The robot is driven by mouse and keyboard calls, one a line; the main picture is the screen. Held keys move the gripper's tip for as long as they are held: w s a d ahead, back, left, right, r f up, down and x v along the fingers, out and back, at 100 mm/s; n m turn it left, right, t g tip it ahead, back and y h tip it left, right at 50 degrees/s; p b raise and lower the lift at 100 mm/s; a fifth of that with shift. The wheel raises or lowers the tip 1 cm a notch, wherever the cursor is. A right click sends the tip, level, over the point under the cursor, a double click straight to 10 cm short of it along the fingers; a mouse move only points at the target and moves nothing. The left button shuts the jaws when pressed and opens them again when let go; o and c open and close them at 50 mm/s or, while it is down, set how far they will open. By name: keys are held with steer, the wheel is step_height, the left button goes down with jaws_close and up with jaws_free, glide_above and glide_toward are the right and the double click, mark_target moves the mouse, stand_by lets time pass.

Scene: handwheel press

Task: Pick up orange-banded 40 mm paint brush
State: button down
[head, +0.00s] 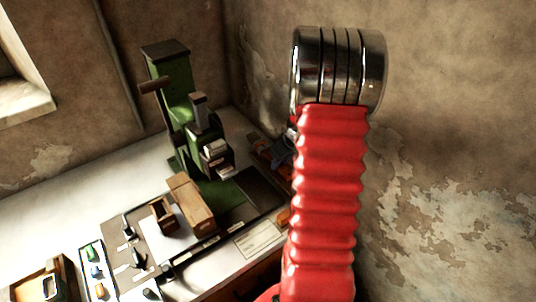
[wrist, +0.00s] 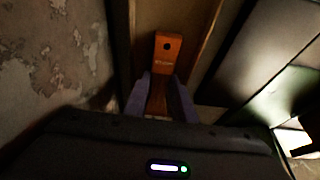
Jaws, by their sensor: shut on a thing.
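In the wrist view, the paint brush (wrist: 167,50) shows as an orange-brown wooden handle with a dark hole near its end and small lettering. My gripper (wrist: 161,88) is shut on this handle, with one grey-purple finger on each side. The bristles and any orange band are hidden behind the gripper body. The handle lies over a brown tray-like surface (wrist: 200,18); I cannot tell whether it touches it. In the head view, my red arm covers most of the gripper and the brush.
A green press (head: 172,85) stands on the pale bench (head: 40,225) near the wall corner. In front of it are a wooden block (head: 190,200), a small wooden box (head: 163,215) and a paper card (head: 258,239). Peeling wall (wrist: 45,50) is close on the left in the wrist view.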

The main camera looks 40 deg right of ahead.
steer(key=shift+r, duration=0.15)
steer(key=shift+r, duration=0.6)
steer(key=shift+w+a+r, duration=0.15)
steer(key=shift+w+r, duration=0.1)
steer(key=shift+r, duration=0.25)
steer(key=shift+w+a+r, duration=0.1)
steer(key=shift+w+r, duration=0.15)
steer(key=shift+r, duration=0.25)
steer(key=w+a, duration=0.2)
steer(key=w, duration=0.3)
steer(key=w+a, duration=0.3)
steer(key=w, duration=0.2)
steer(key=w+a, duration=0.2)
steer(key=w, duration=0.3)
steer(key=shift+w+a, duration=0.1)
steer(key=shift+a, duration=0.15)
